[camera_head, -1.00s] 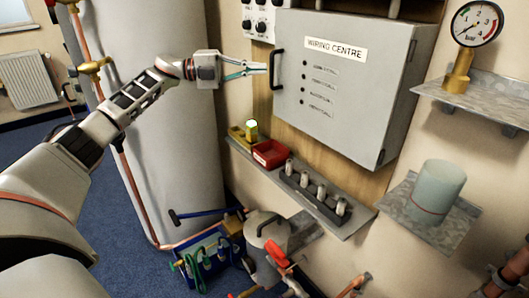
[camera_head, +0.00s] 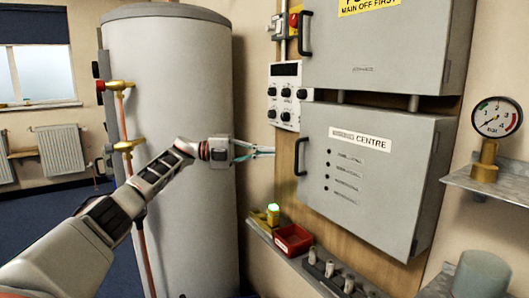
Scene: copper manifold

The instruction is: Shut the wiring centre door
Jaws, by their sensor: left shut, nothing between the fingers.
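The wiring centre (camera_head: 372,185) is a grey wall box with a white label and a column of small marks on its door. Its door lies flat across the front, and I see no clear gap at the left edge. A black bar handle (camera_head: 298,156) is on the door's left edge. My left gripper (camera_head: 273,151) is shut and empty, just left of the handle and apart from it, pointing right. My right gripper is not in view.
A second grey box (camera_head: 385,45) with a yellow sign hangs above. A control panel (camera_head: 285,95) is at upper left. A shelf below holds a red tray (camera_head: 293,240) and a green-lit item (camera_head: 273,214). A large grey cylinder (camera_head: 170,80) stands behind my left arm.

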